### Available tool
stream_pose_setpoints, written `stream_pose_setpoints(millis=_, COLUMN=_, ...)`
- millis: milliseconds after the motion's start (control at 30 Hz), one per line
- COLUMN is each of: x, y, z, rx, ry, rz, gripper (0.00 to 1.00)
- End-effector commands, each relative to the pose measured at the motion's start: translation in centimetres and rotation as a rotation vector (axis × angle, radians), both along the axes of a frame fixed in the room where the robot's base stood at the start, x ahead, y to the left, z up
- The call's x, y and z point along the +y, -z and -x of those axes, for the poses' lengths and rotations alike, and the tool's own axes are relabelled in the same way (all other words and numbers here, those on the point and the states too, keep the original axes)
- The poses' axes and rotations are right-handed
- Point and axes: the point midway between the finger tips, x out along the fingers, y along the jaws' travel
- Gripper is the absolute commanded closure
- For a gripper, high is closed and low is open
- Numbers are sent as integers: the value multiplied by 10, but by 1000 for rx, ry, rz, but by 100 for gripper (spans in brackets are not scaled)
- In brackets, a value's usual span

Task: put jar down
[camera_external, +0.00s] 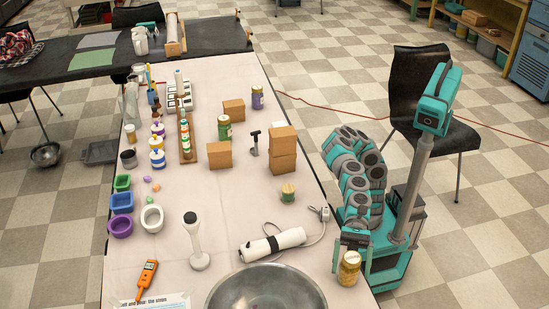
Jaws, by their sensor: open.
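A glass jar (348,272) with yellow-orange contents and a pale lid stands upright at the right edge of the pale table (225,215), near the large metal bowl. My gripper (351,250) points down just above and around the top of this jar. Its jaws are open; whether a finger touches the glass cannot be made out at this size. Other jars stand further back: a small one with a green and yellow look (288,193), a green-labelled one (224,128) and a purple-labelled one (257,98).
A metal bowl (232,298) is at the front, left of the jar. A white cylindrical tool with a cord (272,244) lies behind it. Cardboard boxes (283,139) stand further back. The table middle is fairly clear. A black chair (455,135) stands on the floor behind me.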

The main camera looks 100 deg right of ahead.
Motion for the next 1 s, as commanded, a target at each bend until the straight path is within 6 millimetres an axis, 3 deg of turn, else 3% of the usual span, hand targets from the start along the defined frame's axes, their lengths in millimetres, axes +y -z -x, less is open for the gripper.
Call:
stream_pose_setpoints(millis=600, x=-88, y=-1, z=43, rx=0, ry=3, rz=-2, gripper=8)
stream_pose_setpoints(millis=1000, x=-106, y=1, z=54, rx=0, ry=0, rz=1, gripper=8)
